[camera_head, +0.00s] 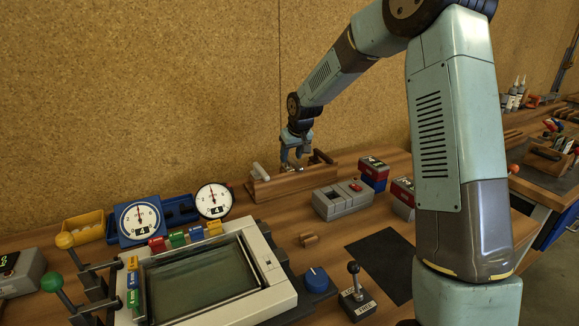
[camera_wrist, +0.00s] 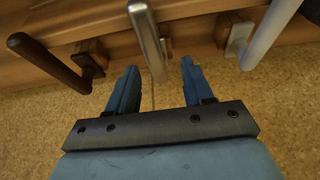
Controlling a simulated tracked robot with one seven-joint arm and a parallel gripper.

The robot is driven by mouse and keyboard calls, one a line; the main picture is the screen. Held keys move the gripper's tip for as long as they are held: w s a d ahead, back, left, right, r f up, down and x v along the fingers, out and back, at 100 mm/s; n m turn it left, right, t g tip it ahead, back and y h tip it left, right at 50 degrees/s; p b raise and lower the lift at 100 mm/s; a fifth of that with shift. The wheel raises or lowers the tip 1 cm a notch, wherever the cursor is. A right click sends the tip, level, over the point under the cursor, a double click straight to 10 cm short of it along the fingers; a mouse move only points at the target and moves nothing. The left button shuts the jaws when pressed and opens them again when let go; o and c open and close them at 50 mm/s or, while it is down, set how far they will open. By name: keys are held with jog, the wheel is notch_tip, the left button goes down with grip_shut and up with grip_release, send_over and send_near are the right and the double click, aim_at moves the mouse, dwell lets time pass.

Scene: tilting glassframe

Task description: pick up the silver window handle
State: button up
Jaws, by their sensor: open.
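The silver window handle (camera_wrist: 148,40) is the middle of three handles on a wooden rack (camera_wrist: 85,20). In the wrist view its free end reaches down to the gap between my fingers. My gripper (camera_wrist: 158,72) is open, one blue finger on each side of that end. I cannot tell whether a finger touches the handle. In the head view my gripper (camera_head: 295,158) points down over the middle of the rack (camera_head: 290,183), largely hiding the silver handle.
A dark brown handle (camera_wrist: 45,60) and a pale grey handle (camera_wrist: 268,35) flank the silver one. The cork wall (camera_head: 140,110) stands close behind the rack.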

aim_at(291, 159)
jog(key=x, duration=0.3)
jog(key=shift+w+d+f, duration=0.15)
jog(key=shift+f, duration=0.15)
grip_shut()
